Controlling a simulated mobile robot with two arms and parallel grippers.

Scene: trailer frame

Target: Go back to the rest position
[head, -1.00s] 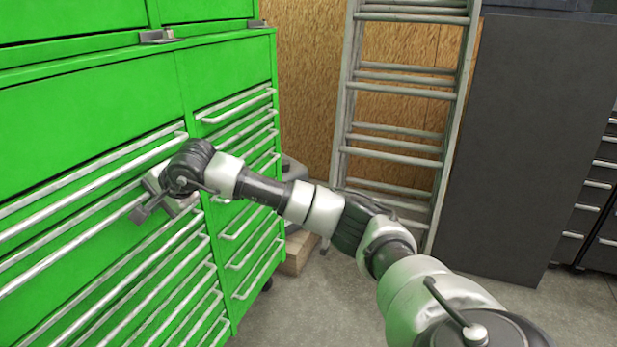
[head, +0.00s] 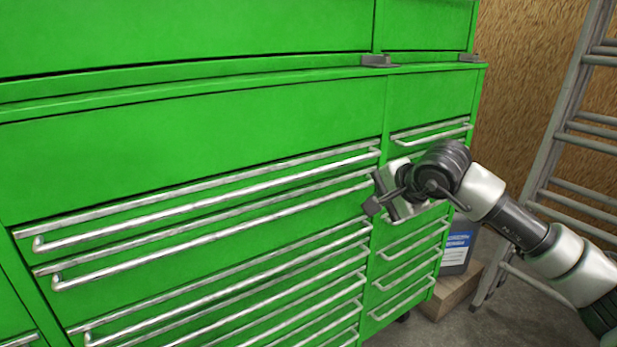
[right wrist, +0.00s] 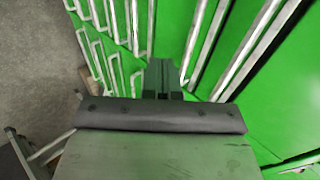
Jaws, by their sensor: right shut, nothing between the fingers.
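My right gripper (head: 372,207) is in front of the green tool cabinet (head: 230,125), at the end of my right arm that comes in from the right. Its fingers are shut and empty, near the seam between the wide and the narrow drawer columns. In the right wrist view the gripper (right wrist: 163,75) points at the green drawer fronts and their silver handles. I cannot tell the exact gap between fingers and cabinet. My left gripper is not in any view.
Long drawer handles (head: 210,208) stick out across the cabinet front. A ladder (head: 562,120) leans by the wooden wall (head: 520,80) on the right. A dark container with a blue label (head: 457,248) stands on a wooden block (head: 447,290) beside the cabinet.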

